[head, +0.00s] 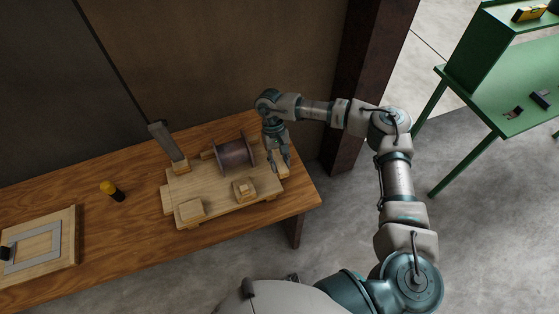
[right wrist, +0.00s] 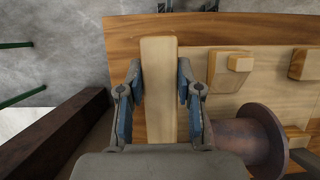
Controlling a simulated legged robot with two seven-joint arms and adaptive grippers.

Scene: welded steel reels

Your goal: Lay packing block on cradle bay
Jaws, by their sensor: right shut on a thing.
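The packing block, a long pale wooden bar (right wrist: 158,75), lies between the fingers of my right gripper (right wrist: 158,100) in the right wrist view. My right gripper (head: 280,163) is shut on it at the right end of the wooden cradle board (head: 215,193). In the head view the block (head: 283,158) shows partly behind the fingers. I cannot tell whether it touches the board or table. The cradle carries a dark steel reel (head: 235,155) and small stepped wooden blocks (head: 244,188). The reel also shows in the right wrist view (right wrist: 255,135). My left gripper is not in view.
The cradle stands on a wooden table (head: 135,215). A grey upright plate (head: 165,140) stands at its back left. A yellow-black object (head: 112,190) and a framed board (head: 40,245) lie further left. A rusty column (head: 365,80) rises behind my right arm. A green bench (head: 520,120) is far right.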

